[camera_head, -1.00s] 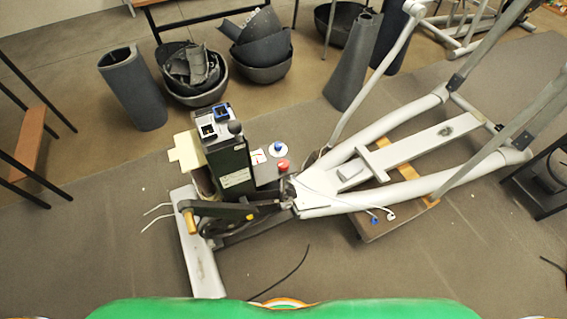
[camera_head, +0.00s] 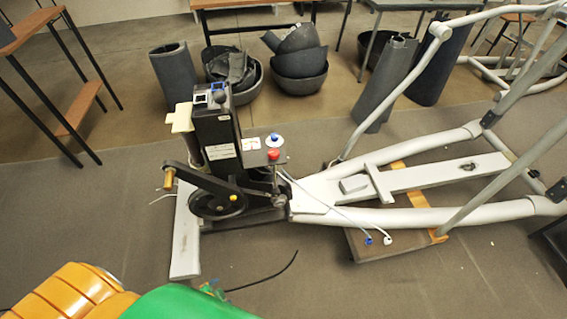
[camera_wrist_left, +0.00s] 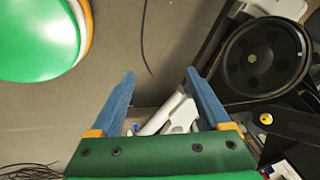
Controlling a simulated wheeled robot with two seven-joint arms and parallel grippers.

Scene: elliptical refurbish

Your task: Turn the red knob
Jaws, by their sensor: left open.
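The red knob (camera_head: 273,154) sits on a small plate beside the dark upright housing (camera_head: 215,135) of the elliptical machine in the head view. A blue knob (camera_head: 274,139) on a white disc is just behind it. My left gripper (camera_wrist_left: 160,73) shows in the left wrist view, with its two blue fingers spread apart and nothing between the tips. It points down at the floor, beside the machine's black pulley wheel (camera_wrist_left: 262,57). I cannot make out the red knob in the wrist view.
The machine's long white frame (camera_head: 420,180) and rails extend right. A yellow knob (camera_head: 233,197) is near the pulley. A black cable (camera_head: 268,273) lies on the grey floor. Dark bins (camera_head: 299,70) and tables stand at the back. Floor left of the machine is clear.

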